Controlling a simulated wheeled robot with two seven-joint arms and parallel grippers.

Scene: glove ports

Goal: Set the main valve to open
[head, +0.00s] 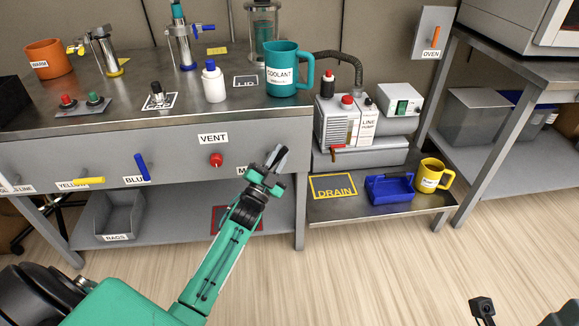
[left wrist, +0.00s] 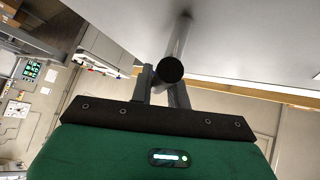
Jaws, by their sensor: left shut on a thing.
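The main valve is on the bench's front panel, right of the vent knob; its label (head: 241,171) shows only an "M", the rest being behind my gripper. My left gripper (head: 276,161) is at this spot, in front of the panel. In the left wrist view, a grey bar with a round black end (left wrist: 171,69) stands out from the pale panel between the fingers of my left gripper (left wrist: 162,84), which are shut on it. I take this bar for the main valve handle. Its angle is mostly hidden in the head view.
On the same panel are a red vent knob (head: 216,160), a blue handle (head: 142,167) and a yellow handle (head: 89,181). A teal coolant mug (head: 281,80) stands on the bench above. A pump (head: 338,122) and low shelf (head: 390,203) are to the right.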

